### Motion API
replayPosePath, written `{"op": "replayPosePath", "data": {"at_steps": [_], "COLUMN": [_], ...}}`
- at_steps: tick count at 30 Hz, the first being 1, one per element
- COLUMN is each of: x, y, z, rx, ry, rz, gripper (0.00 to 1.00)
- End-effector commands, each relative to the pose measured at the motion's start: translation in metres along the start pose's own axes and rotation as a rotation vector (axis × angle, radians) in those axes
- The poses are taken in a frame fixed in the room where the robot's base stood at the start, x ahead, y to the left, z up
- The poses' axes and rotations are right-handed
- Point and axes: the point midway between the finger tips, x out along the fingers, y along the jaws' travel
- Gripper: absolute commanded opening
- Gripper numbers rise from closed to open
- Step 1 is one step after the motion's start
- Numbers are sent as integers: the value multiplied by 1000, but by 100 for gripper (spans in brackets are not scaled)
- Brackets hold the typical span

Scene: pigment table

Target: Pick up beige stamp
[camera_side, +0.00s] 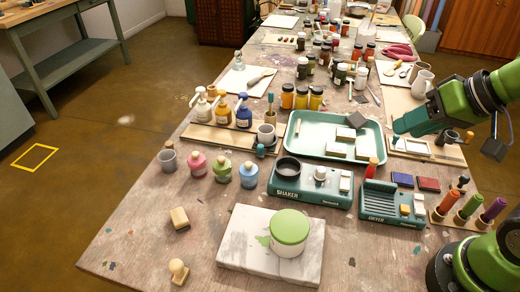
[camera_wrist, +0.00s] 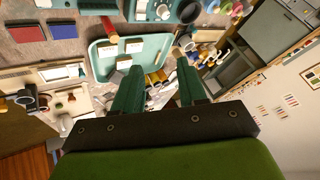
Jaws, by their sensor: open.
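A small beige stamp (camera_side: 178,270) with a rounded knob stands upright on the wooden table near its front left edge, in the side view. My gripper (camera_side: 397,127) is at the right, beside the right end of the green tray, far from the stamp. In the wrist view my gripper (camera_wrist: 158,78) has its two green fingers spread, with nothing held between them. I cannot make out the beige stamp in the wrist view.
A marble slab (camera_side: 240,255) with a green-lidded jar (camera_side: 290,230) is right of the stamp. The green tray (camera_side: 375,140) holds several pale blocks. A shaker (camera_side: 311,188) and a dryer (camera_side: 392,205) stand in front of it. Table around the stamp is clear.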

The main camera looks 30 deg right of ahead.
Motion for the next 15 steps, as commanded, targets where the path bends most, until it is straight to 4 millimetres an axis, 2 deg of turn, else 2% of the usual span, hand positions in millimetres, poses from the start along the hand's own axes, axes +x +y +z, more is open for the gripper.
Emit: {"op": "replayPosePath", "data": {"at_steps": [1, 3, 11, 15], "x": [0, 0, 0, 15], "y": [0, 0, -1, -13], "z": [0, 0, 0, 12], "rx": [0, 0, -3, -54], "ry": [0, 0, -2, -84], "rz": [0, 0, -2, -11], "gripper": [50, 59, 59, 59]}}
